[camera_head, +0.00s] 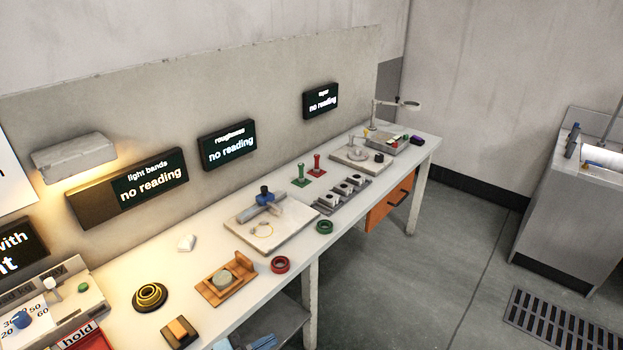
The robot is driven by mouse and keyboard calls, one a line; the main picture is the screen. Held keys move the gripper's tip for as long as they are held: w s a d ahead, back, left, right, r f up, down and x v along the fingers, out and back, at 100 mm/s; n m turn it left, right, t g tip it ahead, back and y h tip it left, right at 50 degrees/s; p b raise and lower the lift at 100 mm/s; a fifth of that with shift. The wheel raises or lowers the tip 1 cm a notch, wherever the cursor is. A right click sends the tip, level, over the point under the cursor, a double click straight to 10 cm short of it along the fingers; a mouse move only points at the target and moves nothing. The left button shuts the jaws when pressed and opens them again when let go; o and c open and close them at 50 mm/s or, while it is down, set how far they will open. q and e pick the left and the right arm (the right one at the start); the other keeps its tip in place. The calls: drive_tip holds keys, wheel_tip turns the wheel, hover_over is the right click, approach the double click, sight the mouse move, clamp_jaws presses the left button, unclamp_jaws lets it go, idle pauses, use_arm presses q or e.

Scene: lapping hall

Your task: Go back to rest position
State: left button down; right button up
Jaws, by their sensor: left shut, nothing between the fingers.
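My right gripper is not in view.
The bench holds a wooden fixture (243,285), a black and yellow ringed disc (150,296), a red ring (280,265), a green ring (325,227) and a plate (290,233) with a gauge. An orange drawer (380,208) hangs below. Floor (415,290) right of the bench is clear.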

use_arm(q)
drive_tip(key=s+a+f+n+y+p, duration=0.1)
drive_tip(key=s+a+f+n+y, duration=0.9)
drive_tip(key=s+n+y, duration=0.2)
drive_tip(key=shift+s+a+f+n+t+y, duration=0.3)
drive_tip(key=shift+s+a+f+n+t, duration=0.1)
drive_tip(key=shift+s, duration=0.85)
drive_tip(key=shift+w, duration=0.1)
